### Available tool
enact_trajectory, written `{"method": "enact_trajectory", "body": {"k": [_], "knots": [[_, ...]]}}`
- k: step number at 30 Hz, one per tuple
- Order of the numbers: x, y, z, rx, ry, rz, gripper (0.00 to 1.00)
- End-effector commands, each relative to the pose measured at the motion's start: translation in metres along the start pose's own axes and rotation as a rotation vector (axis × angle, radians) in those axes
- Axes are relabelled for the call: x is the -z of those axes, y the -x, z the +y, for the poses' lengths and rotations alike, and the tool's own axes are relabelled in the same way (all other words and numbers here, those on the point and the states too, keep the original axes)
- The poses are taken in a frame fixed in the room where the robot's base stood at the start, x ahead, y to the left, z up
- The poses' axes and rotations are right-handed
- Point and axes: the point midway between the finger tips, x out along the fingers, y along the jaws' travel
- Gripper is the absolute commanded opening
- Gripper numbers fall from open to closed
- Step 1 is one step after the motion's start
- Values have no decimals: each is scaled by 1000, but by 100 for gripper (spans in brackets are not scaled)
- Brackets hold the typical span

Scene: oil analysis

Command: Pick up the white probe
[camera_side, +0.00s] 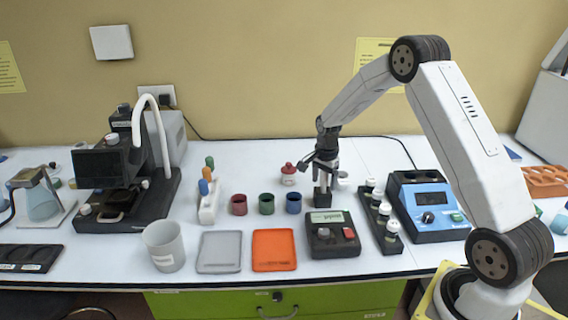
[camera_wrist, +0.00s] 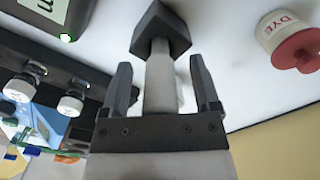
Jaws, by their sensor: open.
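The white probe (camera_wrist: 159,85) is a pale cylinder standing upright in a black square holder (camera_wrist: 161,32). In the side view the holder (camera_side: 322,200) stands on the table behind the black meter. My gripper (camera_wrist: 162,66) is open, with one finger on each side of the probe. Small gaps show between the fingers and the probe. In the side view my gripper (camera_side: 325,168) points down over the holder, and its dark fingers partly hide the probe.
A red-capped dye bottle (camera_side: 289,174) stands left of the holder. A black meter (camera_side: 333,236) is in front. A black rack of white-capped vials (camera_side: 380,215) and a blue instrument (camera_side: 430,207) are to the right. Three coloured cups, including a blue one (camera_side: 294,203), stand at left.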

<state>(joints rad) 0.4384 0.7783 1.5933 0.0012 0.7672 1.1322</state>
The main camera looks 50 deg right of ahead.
Motion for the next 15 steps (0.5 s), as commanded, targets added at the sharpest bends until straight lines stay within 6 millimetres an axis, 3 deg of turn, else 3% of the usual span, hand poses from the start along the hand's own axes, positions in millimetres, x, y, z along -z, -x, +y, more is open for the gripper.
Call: {"method": "enact_trajectory", "body": {"k": [15], "knots": [[0,-1,0,1,0,1,76]]}}
